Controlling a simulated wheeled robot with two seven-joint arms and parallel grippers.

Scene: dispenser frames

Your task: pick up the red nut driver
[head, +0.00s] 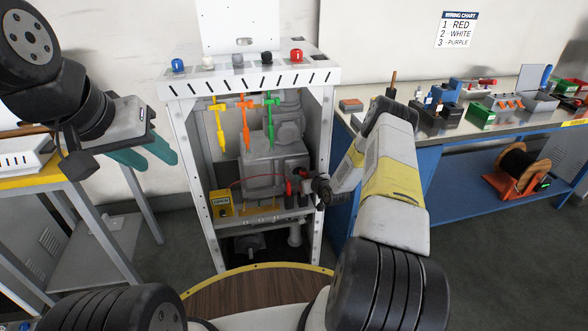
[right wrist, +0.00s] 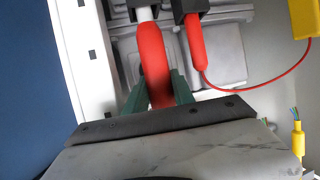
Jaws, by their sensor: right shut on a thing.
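The red nut driver (right wrist: 153,60) shows in the right wrist view as a thick red handle with a pale shaft that runs up to a black holder. My right gripper (right wrist: 158,92) has its green fingers on both sides of the handle and is shut on it. In the head view, my right gripper (head: 312,188) is at the right front post of the white frame, and red parts show beside it. Which red part is the driver there is hard to tell. My left gripper (head: 149,155) is open and empty, left of the frame.
A red probe (right wrist: 196,45) with a red cable hangs close beside the driver. Yellow (head: 221,128), orange (head: 244,125) and green (head: 270,122) tools hang inside the white frame (head: 207,180). A yellow box (head: 221,204) stands on its shelf. A blue workbench (head: 470,160) is at the right.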

